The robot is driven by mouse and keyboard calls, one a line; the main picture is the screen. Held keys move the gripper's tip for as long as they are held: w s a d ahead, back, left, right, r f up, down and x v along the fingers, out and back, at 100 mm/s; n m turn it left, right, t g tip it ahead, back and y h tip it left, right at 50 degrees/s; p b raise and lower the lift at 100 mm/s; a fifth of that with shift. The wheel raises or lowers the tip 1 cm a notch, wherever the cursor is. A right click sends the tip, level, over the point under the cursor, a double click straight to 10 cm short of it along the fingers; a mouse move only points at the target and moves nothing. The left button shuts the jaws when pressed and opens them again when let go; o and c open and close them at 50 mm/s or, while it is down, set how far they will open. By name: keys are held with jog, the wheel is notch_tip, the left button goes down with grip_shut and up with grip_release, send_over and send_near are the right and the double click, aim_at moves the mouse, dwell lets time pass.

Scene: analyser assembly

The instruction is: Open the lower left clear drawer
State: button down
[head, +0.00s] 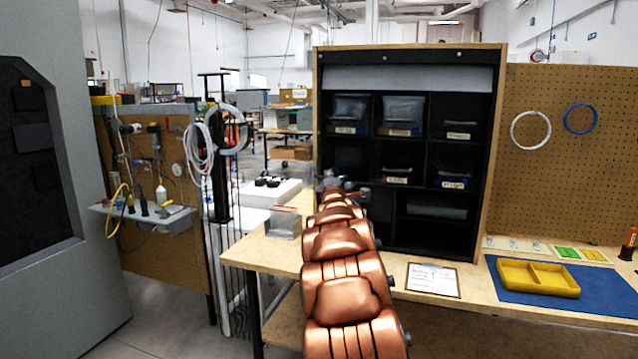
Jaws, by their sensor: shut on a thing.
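The black cabinet (409,139) with clear drawers stands on the workbench. Its lower left compartment (350,156) is dark, and my arm and gripper cover its lower part. My gripper (330,182) is small and far off at the end of my copper-coloured arm, in front of that compartment near the cabinet's left edge. It is shut on what seems to be the lower left clear drawer. The drawer's front and the finger contact are too small and hidden to make out, and I cannot tell how far the drawer is out.
Other clear drawers sit beside it, a red-edged one (397,176) and a blue-edged one (453,180). A clear box (283,224) stands on the bench left of my arm. A framed sheet (433,279), a yellow tray (538,278) and a blue mat (606,293) lie to the right.

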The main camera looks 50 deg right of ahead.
jog(key=shift+s+a, duration=0.1)
jog(key=shift+a, duration=0.1)
dwell(0.3)
jog(key=c, duration=1.2)
grip_release()
jog(key=v, duration=1.2)
